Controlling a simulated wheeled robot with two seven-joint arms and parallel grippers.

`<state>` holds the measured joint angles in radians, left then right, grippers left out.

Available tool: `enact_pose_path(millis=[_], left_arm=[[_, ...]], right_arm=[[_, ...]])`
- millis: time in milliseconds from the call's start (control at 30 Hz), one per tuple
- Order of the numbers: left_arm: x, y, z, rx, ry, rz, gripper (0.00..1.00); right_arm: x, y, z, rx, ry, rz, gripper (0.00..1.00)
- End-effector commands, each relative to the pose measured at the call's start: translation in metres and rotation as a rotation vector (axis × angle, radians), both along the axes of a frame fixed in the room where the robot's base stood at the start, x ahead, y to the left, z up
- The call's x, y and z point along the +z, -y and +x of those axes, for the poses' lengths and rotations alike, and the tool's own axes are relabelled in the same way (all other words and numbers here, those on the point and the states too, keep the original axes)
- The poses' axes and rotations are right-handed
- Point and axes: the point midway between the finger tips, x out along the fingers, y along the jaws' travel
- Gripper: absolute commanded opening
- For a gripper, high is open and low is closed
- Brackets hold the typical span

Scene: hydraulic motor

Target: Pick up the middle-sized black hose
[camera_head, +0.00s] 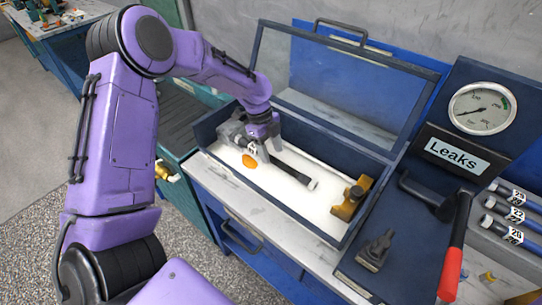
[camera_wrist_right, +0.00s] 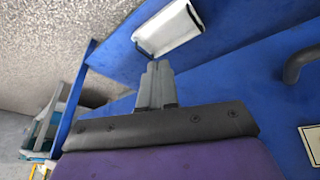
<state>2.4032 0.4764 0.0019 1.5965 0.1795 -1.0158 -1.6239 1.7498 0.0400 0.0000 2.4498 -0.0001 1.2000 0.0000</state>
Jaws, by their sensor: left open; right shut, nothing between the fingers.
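A dark hose-like piece (camera_head: 293,172) with a pale end lies in the open blue box (camera_head: 318,229) on the white bottom. My left gripper (camera_head: 258,155) is open and reaches down into the box at that piece's left end. I cannot tell whether its fingers touch the piece. Several dark labelled cylinders (camera_head: 515,216) lie in a rack at the right edge, partly cut off. I cannot tell which piece is the middle-sized one. My right gripper (camera_wrist_right: 157,85) is shut and empty in the right wrist view, before a blue surface.
The box's glazed lid (camera_head: 335,78) stands open behind. An orange item (camera_head: 249,161) and a brass fitting (camera_head: 351,198) are in the box. A pressure gauge (camera_head: 482,108), a "Leaks" sign (camera_head: 457,153) and a red-handled lever (camera_head: 451,274) are right. A white block (camera_wrist_right: 169,28) is near my right gripper.

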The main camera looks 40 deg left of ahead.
Motion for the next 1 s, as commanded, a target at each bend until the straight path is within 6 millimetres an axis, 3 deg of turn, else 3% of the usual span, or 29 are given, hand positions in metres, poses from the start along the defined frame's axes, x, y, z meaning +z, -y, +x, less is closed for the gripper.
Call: enact_pose_path(millis=[133, 367, 467, 533, 567, 1000], left_arm=[[-0.020, 0.006, -0.001, -0.002, -0.002, 0.001, 0.54], [-0.023, 0.007, 0.000, -0.003, 0.002, 0.001, 0.54], [-0.023, 0.008, 0.000, -0.003, 0.001, 0.001, 0.28], [-0.023, 0.008, 0.000, -0.003, 0.001, 0.001, 0.05], [-0.023, 0.008, 0.000, -0.003, 0.001, 0.001, 0.00], [-0.013, 0.008, 0.001, -0.001, 0.006, 0.000, 0.00]], right_arm=[[0.005, 0.000, 0.000, 0.000, 0.000, 0.000, 0.00], [0.005, 0.000, 0.000, 0.000, 0.000, 0.000, 0.00], [0.005, 0.000, 0.000, 0.000, 0.000, 0.000, 0.00], [0.005, 0.000, 0.000, 0.000, 0.000, 0.000, 0.00], [0.005, 0.000, 0.000, 0.000, 0.000, 0.000, 0.00], [0.000, 0.000, 0.000, 0.000, 0.000, 0.000, 0.00]])
